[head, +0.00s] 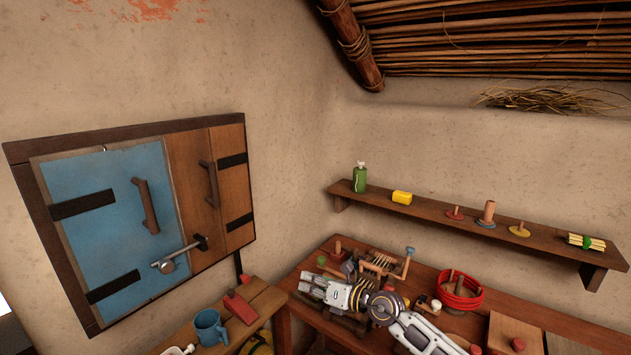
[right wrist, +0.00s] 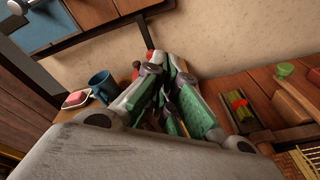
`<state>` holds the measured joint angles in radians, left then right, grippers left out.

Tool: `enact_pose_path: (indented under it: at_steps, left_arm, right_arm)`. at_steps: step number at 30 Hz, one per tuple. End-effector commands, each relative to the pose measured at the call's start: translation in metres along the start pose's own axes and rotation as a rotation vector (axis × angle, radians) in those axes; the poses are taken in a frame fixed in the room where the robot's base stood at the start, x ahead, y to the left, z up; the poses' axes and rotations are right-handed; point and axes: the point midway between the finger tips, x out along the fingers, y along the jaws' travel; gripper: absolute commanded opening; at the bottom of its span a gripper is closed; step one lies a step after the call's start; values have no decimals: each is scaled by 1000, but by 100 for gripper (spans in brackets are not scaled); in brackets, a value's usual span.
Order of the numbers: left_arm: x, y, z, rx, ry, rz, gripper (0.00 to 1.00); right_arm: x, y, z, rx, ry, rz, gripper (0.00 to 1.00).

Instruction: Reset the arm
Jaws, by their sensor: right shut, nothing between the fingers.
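My right arm comes in from the lower right in the head view and reaches over the wooden table (head: 571,345). Its gripper (head: 305,287) points left, over the table's left end. In the right wrist view the right gripper (right wrist: 170,62) has its green-padded fingers together, with nothing held between them. My left arm and gripper do not show in either view.
A blue-and-wood cabinet (head: 120,210) with handles and a latch is on the left wall. A blue mug (head: 209,327) and a red block (head: 240,308) sit on a lower bench. Red rope (head: 461,294) and a wooden rack (head: 380,265) crowd the table. A shelf (head: 455,228) runs above.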

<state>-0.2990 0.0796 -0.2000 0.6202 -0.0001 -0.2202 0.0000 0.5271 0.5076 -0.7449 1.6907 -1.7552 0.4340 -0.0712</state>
Motion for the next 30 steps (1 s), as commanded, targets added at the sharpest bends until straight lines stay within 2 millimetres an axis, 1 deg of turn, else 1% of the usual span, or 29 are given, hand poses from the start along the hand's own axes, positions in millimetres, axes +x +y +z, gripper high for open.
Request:
enact_pose_path:
  at_steps: [1,3,6,10,13,18,22,26,30]
  left_arm:
    - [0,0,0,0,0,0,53]
    - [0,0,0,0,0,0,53]
    - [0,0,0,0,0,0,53]
    - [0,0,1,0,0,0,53]
    - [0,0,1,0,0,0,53]
    - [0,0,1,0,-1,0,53]
    - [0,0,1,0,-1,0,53]
    - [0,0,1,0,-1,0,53]
    - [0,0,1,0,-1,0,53]
  right_arm:
    - [-1,11,4,57,-52,27,0]
    - [-4,23,13,137,-128,61,0]
    - [-13,35,26,253,-234,98,0]
    - [-28,44,44,411,-371,133,0]
    - [-42,43,55,534,-474,147,0]
    - [-71,32,69,751,-644,147,0]
    - [-96,15,71,919,-769,126,0]
    - [-121,-5,66,1088,-887,89,0]
    - [-149,-29,51,1271,-1004,30,0]
